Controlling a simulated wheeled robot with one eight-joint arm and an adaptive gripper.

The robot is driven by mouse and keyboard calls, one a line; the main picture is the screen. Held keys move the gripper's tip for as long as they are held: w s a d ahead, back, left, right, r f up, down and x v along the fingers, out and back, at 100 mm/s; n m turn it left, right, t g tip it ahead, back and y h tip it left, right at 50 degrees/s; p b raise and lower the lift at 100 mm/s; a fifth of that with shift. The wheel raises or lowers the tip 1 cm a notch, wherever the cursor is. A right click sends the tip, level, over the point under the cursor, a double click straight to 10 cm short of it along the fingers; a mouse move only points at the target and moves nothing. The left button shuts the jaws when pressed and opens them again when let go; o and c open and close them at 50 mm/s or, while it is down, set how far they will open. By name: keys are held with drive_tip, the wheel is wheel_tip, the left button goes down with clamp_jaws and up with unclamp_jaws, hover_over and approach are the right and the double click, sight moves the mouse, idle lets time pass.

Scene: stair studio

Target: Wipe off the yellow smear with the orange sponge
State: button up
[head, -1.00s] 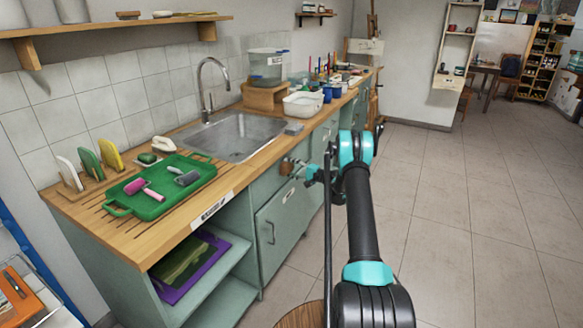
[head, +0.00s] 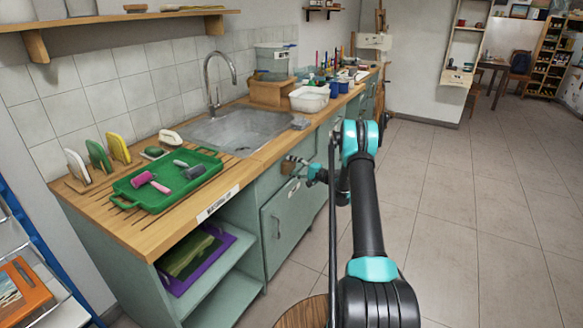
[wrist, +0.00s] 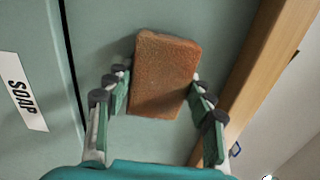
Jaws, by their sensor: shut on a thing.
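The orange sponge (wrist: 165,75) looks brownish-orange and sits between the fingers of my gripper (wrist: 160,100), which is shut on it. In the wrist view its face lies over the green cabinet front (wrist: 105,30); I cannot tell whether it touches. In the head view my gripper (head: 302,168) and the sponge (head: 288,165) are at the cabinet front, just below the counter edge, right of the sink. I see no yellow smear in either view; the sponge and gripper cover part of the front.
The wooden counter edge (wrist: 245,75) runs close beside the gripper. A SOAP label (wrist: 22,90) is on the front at left. The counter (head: 130,235) holds a green tray (head: 150,203), a sink (head: 235,128) and a white tub (head: 309,99). The floor at right is clear.

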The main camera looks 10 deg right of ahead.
drive_tip(key=shift+v, duration=3)
drive_tip(key=shift+v, duration=1.5)
